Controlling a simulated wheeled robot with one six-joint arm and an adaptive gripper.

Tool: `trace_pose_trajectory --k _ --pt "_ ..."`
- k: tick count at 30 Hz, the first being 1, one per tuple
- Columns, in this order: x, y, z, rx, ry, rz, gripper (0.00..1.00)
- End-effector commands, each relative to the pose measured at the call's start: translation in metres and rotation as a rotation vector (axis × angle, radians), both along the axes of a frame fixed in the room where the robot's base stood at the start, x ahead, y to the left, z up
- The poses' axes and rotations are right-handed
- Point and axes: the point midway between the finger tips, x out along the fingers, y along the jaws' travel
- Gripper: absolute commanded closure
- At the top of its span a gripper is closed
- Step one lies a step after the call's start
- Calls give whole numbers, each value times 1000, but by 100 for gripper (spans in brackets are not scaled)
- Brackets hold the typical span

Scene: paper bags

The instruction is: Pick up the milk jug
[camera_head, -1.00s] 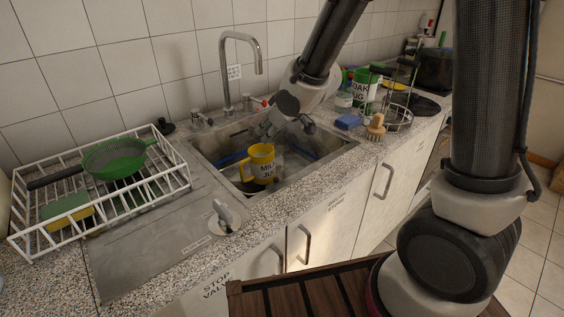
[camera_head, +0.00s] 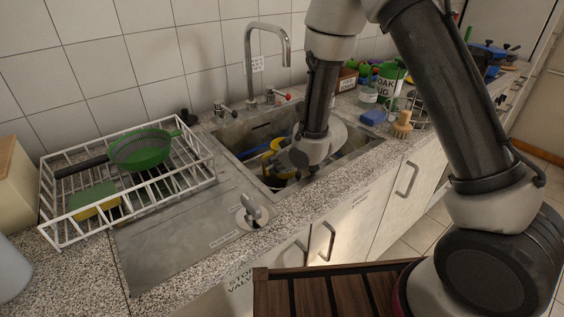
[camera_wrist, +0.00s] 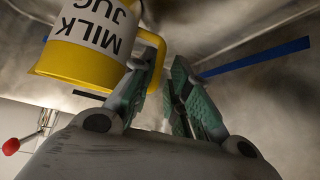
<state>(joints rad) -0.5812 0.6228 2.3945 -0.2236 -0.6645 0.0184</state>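The yellow milk jug (camera_head: 268,157) stands in the sink in the head view, largely hidden by my wrist. The wrist view shows the jug (camera_wrist: 85,55) tilted in the picture at upper left, with a white label reading MILK JUG. Its yellow handle (camera_wrist: 157,46) reaches toward my fingers. My gripper (camera_wrist: 166,64) is open, its two green-padded fingers apart. The handle's outer part shows just beside and behind the left fingertip; I cannot tell whether they touch. In the head view my fingers are hidden down in the sink.
The sink (camera_head: 228,140) has close walls and a rim around my wrist. A tall tap (camera_head: 249,65) rises behind it. A white dish rack (camera_head: 135,205) with a green strainer (camera_head: 140,148) stands left. A blue sponge (camera_head: 373,117) and brush (camera_head: 402,124) lie right.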

Motion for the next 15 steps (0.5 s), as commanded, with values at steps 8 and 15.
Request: trace_pose_trajectory --k 8,15 --pt "18 17 -26 -1 2 -1 82" --pt "26 26 -36 0 0 -1 82"
